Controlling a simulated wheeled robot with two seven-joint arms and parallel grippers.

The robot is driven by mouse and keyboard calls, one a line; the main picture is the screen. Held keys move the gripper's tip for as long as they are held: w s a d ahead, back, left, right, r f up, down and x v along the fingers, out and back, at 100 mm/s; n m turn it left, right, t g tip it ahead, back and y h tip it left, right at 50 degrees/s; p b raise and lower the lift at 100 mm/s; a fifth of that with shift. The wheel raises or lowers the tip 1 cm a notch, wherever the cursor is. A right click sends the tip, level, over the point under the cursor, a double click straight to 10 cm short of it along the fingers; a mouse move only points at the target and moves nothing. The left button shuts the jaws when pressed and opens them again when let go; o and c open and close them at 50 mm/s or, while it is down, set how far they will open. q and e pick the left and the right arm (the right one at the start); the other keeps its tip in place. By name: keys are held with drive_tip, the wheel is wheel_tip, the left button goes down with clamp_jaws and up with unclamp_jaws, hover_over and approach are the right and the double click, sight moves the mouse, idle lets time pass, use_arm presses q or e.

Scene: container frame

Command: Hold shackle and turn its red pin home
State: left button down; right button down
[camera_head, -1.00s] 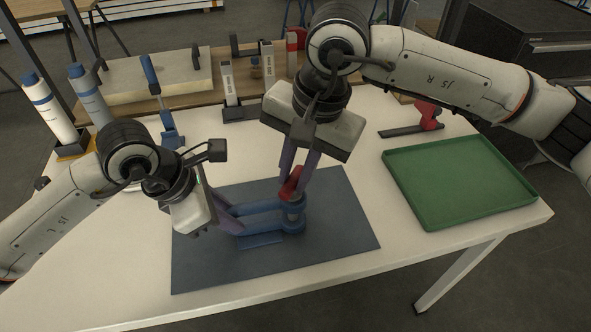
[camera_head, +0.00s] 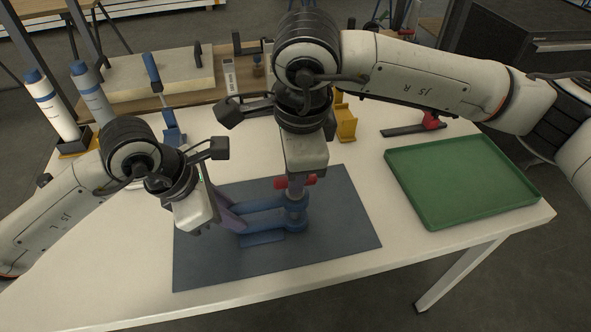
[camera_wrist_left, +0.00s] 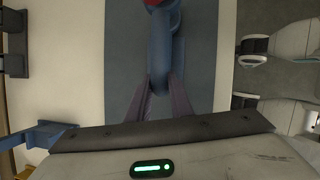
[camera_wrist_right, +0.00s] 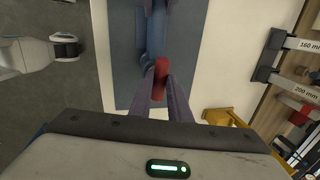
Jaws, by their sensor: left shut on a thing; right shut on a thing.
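The blue shackle (camera_head: 264,223) lies on its side on the dark blue mat (camera_head: 345,235), its pin end to the right. Its red pin (camera_head: 310,181) stands at the top of that end, with the red cross-bar showing on both sides of my right gripper. My left gripper (camera_head: 235,215) is shut on the shackle's rounded end; the left wrist view also shows the shackle (camera_wrist_left: 160,55) between the fingers. My right gripper (camera_head: 295,185) points down and is shut on the red pin, which shows between the fingers in the right wrist view (camera_wrist_right: 160,75). The pin's lower part is hidden.
A green tray (camera_head: 440,222) lies at the right of the white table. Bottles (camera_head: 50,105), a blue-handled tool (camera_head: 160,90) and a yellow holder (camera_head: 346,122) stand along the back. A red-and-black clamp (camera_head: 428,122) lies behind the tray. The front of the table is clear.

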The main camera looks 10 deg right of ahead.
use_arm(q)
drive_tip(key=shift+a+f, duration=0.3)
use_arm(e)
drive_tip(key=m, duration=0.5)
drive_tip(key=shift+w+a+r+h, duration=0.15)
drive_tip(key=shift+r+h, duration=0.15)
drive_tip(key=shift+h, duration=0.1)
drive_tip(key=c, duration=1.9)
unclamp_jaws()
drive_tip(key=shift+o, duration=1.3)
drive_tip(key=shift+f, duration=0.15)
use_arm(q)
drive_tip(key=shift+s+d, duration=0.15)
use_arm(e)
drive_tip(key=v, duration=1.2)
